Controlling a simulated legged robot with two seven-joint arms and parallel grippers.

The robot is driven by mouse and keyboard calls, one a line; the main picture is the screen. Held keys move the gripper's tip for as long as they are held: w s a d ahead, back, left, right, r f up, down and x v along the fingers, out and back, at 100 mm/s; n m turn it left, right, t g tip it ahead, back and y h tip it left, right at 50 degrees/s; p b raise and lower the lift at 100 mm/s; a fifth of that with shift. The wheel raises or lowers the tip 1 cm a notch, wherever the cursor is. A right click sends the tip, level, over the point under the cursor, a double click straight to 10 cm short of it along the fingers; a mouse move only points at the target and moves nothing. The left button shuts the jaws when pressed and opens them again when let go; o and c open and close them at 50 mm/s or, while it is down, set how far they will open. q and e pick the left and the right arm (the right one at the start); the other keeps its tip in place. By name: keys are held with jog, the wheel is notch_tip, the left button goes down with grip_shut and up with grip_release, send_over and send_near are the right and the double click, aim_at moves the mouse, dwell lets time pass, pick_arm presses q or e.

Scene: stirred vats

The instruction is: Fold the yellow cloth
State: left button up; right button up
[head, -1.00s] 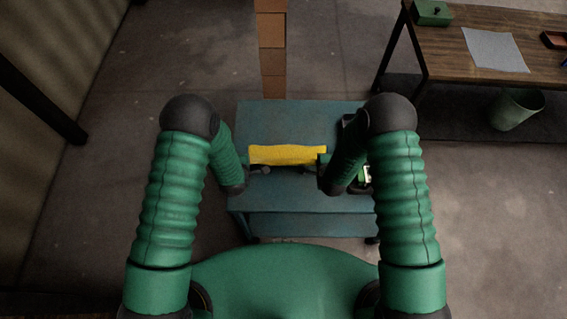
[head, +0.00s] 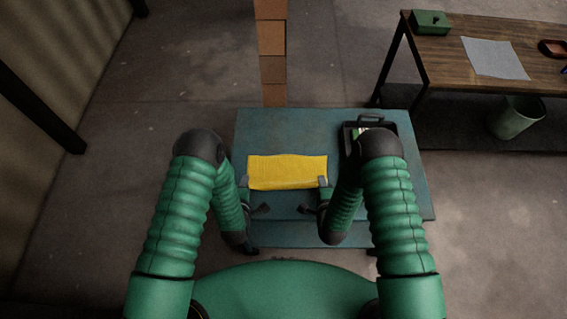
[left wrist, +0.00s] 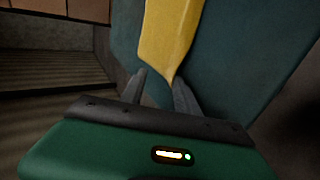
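The yellow cloth (head: 287,170) lies on the blue table. Its near edge looks thicker, with a crease along it. My left gripper (head: 244,182) is at its near left corner. In the left wrist view, the two fingers of the left gripper (left wrist: 159,76) stand apart, and a pointed corner of the cloth (left wrist: 168,40) reaches the right fingertip; they do not look closed on it. My right gripper (head: 323,182) is at the near right corner of the cloth. Its fingers are too small to tell whether they are open or shut.
The blue table (head: 280,128) is clear behind the cloth. A black tray (head: 351,140) with small items stands at its right, partly hidden by my right arm. A stack of brown boxes (head: 272,60) stands behind. A wooden bench (head: 445,58) is at the far right.

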pick_arm(q)
jog(key=shift+s+r, duration=0.25)
jog(key=shift+r, duration=0.5)
jog(key=shift+s+r, duration=0.25)
jog(key=shift+r, duration=0.45)
pick_arm(e)
jog(key=shift+s+r, duration=0.25)
jog(key=shift+r, duration=0.5)
jog(key=shift+s+r, duration=0.25)
jog(key=shift+r, duration=0.45)
pick_arm(q)
jog(key=s+r, duration=0.5)
jog(key=r, duration=0.1)
pick_arm(e)
jog(key=s+r, duration=0.5)
jog(key=r, duration=0.1)
